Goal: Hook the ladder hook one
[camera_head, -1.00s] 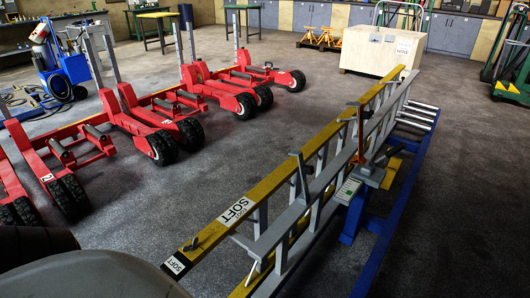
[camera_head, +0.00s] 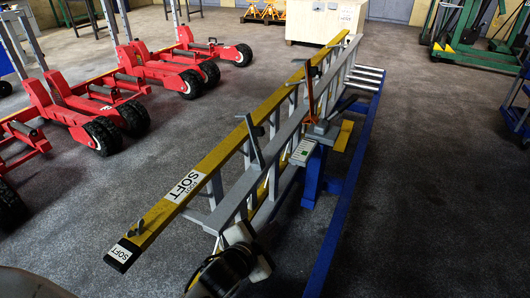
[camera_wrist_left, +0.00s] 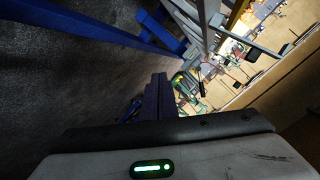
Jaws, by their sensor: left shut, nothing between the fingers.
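A long ladder with a yellow rail (camera_head: 205,170) and grey rails lies on edge on a blue stand (camera_head: 313,180). An upright orange-red hook-like piece (camera_head: 309,100) stands at the ladder's middle, and a grey lever (camera_head: 253,140) is on the nearer part. I cannot tell which is hook one. My left gripper (camera_head: 240,240) is low in the head view, by the ladder's near end; its fingers are hard to make out there. In the left wrist view its dark fingers (camera_wrist_left: 158,95) are shut and empty, with the ladder (camera_wrist_left: 205,18) above them. My right gripper is not in view.
Red wheeled jacks (camera_head: 95,110) stand on the left. A wooden crate (camera_head: 325,22) is behind the ladder, and green equipment (camera_head: 475,45) is at the upper right. A blue floor beam (camera_head: 345,205) runs along the ladder's right side. Floor on the right is open.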

